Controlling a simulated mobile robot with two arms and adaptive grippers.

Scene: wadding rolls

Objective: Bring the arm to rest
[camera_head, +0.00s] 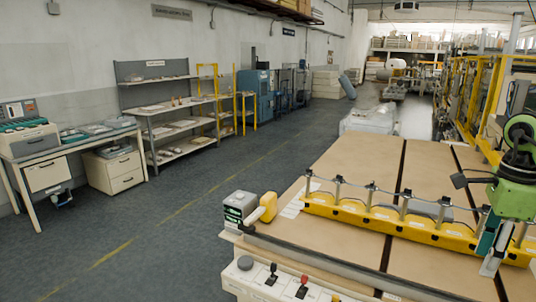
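My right arm comes in from the right edge, with a dark and green joint (517,150) above the table. My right gripper (494,258) points down at the right end of a long yellow rack (400,222) with several upright metal posts. It overlaps the rack in the picture; whether it touches the rack I cannot tell. Its fingers are small and partly merge with the rack, so their opening is unclear. I see nothing held in it. My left gripper is out of view.
The brown-topped table (350,160) has bare room behind the rack. A grey-and-yellow device (250,208) stands at its front left corner, above a panel with knobs (290,285). Grey shelves (175,115) and a desk (75,145) line the left wall. The floor (190,205) between is clear.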

